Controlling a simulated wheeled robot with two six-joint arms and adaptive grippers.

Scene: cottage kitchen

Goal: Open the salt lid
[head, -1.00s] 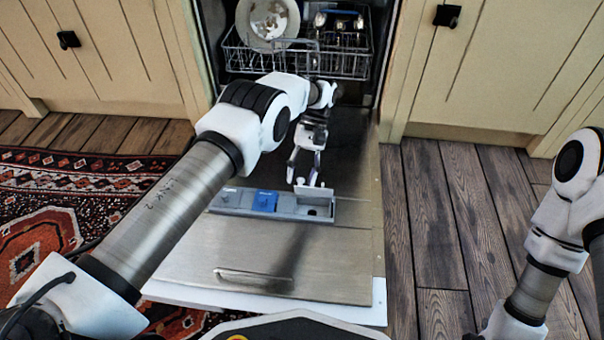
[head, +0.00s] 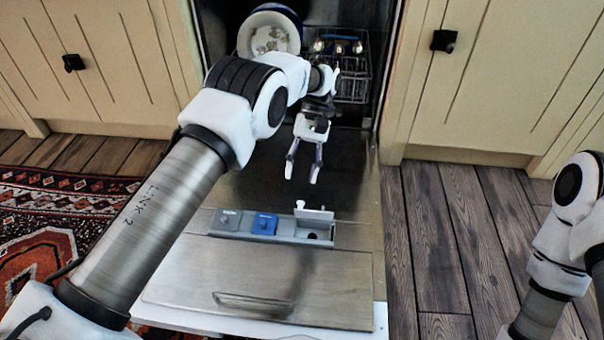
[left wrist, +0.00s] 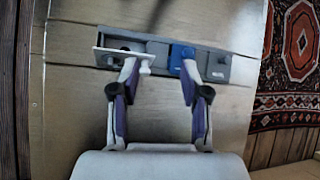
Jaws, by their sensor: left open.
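A dispenser strip (head: 286,228) lies in the open dishwasher door. At its right end a pale lid (head: 314,214) stands raised behind an open compartment with a dark round hole (head: 311,235). Left of it are a blue lid (head: 264,223) and a grey lid (head: 227,220), both looking closed. Their labels are too small to read, so I cannot tell which lid is salt. My left gripper (head: 302,177) is open and empty, above the door beyond the strip. In the left wrist view its fingertips (left wrist: 159,68) overlap the pale lid (left wrist: 112,59) and blue lid (left wrist: 181,60).
The dishwasher door (head: 250,275) lies open with bare metal around the strip. A rack (head: 352,84) and a bowl (head: 269,40) are behind my left arm. Cabinets flank the opening. A patterned rug (head: 60,235) is at left. My right arm is at the right edge, its gripper out of frame.

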